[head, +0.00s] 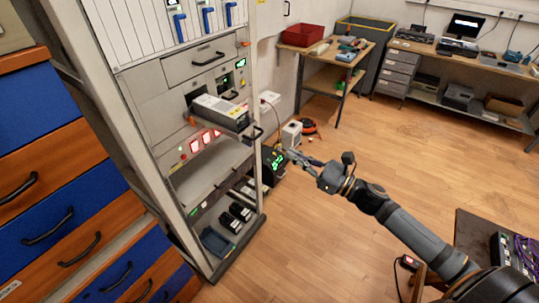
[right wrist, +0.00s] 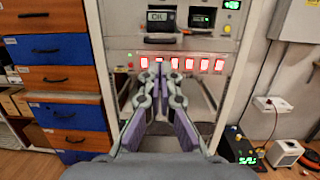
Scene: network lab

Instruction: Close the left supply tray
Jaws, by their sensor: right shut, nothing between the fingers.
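The left supply tray (head: 220,112) sticks out of the tall grey rack in the head view, with a dark handle at its front. In the right wrist view, the tray (right wrist: 160,40) shows at the top, beyond and above my fingertips. My right gripper (head: 290,155) is shut and empty, in front of the rack, right of and lower than the tray's front in the head view. Its fingers (right wrist: 161,72) also show in the right wrist view, apart from the tray. The tray's rear is hidden inside the rack. My left gripper is not in view.
The rack's red-lit panel (right wrist: 203,65) is below the tray. A blue and orange drawer cabinet (head: 55,170) stands left of the rack. A white box (head: 291,134) and a dark unit with green lights (head: 273,165) stand on the floor nearby. The middle floor is clear.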

